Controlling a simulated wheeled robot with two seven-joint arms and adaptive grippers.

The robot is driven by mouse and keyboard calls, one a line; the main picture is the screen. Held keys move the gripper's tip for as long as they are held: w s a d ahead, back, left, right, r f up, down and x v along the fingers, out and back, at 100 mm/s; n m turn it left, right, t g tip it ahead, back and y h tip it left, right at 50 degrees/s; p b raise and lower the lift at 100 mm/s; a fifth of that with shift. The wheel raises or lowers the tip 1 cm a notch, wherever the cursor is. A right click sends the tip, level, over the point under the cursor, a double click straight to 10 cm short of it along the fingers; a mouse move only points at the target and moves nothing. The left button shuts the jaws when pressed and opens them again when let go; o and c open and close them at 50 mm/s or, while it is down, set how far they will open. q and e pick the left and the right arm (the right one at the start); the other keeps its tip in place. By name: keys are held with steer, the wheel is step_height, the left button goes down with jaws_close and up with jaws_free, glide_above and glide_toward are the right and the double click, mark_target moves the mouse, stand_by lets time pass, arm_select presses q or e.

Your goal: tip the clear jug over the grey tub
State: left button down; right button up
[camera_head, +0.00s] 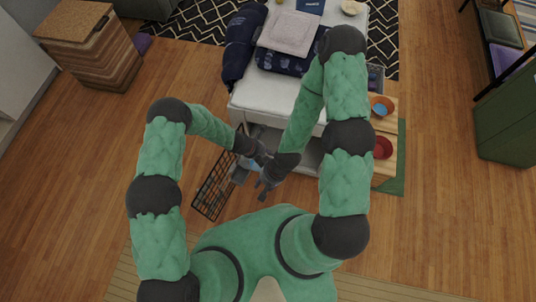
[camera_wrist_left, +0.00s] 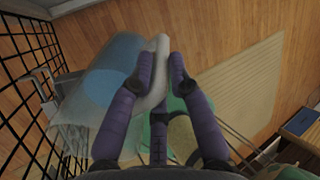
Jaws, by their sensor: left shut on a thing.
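The clear jug (camera_wrist_left: 112,72), with blue contents, fills the upper left of the left wrist view and looks tilted. Its pale handle (camera_wrist_left: 158,62) lies between the purple fingers of my left gripper (camera_wrist_left: 161,68), which is shut on it. In the head view my left gripper (camera_head: 263,157) is low at the centre, and a bit of the jug (camera_head: 247,163) shows pale blue beside it. A grey tub (camera_head: 239,177) seems to be just below the jug, mostly hidden. My right gripper (camera_head: 264,190) is close below the left one, fingers apart and empty.
A black wire rack (camera_head: 213,186) stands left of the grippers. A white table (camera_head: 265,98) with folded cloths is behind them. A wooden shelf at the right holds a red bowl (camera_head: 382,148) and a bowl with blue inside (camera_head: 381,107).

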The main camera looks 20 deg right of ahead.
arm_select(q)
steer(key=shift+w+a+r+h+b, duration=0.15)
steer(key=shift+a+h+b, duration=0.25)
steer(key=shift+h+b, duration=0.65)
stand_by(0.9)
steer(key=shift+w+a+f+g+h+b, duration=0.1)
steer(key=shift+a+f+g+h+b, duration=0.1)
steer(key=shift+a+h+b, duration=0.45)
steer(key=shift+w+a+f+g+h+b, duration=0.1)
steer(key=shift+a+g+h+b, duration=0.1)
steer(key=shift+h+b, duration=0.7)
stand_by(1.4)
